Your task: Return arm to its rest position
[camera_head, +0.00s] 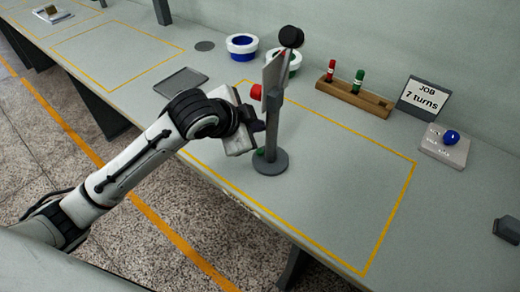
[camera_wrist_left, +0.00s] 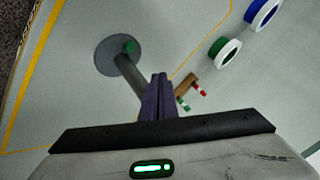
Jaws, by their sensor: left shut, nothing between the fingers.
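My left arm (camera_head: 150,150) reaches in from the left over the bench. Its gripper (camera_head: 259,126) is close beside the post of a grey winding stand (camera_head: 272,130); I cannot tell whether they touch. In the left wrist view the dark fingers (camera_wrist_left: 158,85) are together with nothing between them. The stand's round base (camera_wrist_left: 115,57) shows there with a green spot on it. In the head view the stand carries a tilted grey plate, a red knob (camera_head: 256,92) and a black round part (camera_head: 291,37) at the top. My right gripper is not in view.
Behind the stand are a blue-and-white ring (camera_head: 242,45) and a green-and-white one. A wooden rack (camera_head: 352,97) holds red and green pegs. A "JOB 7 turns" sign (camera_head: 423,96) and a panel with a blue knob (camera_head: 452,137) stand right. The bench at front right is mostly clear.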

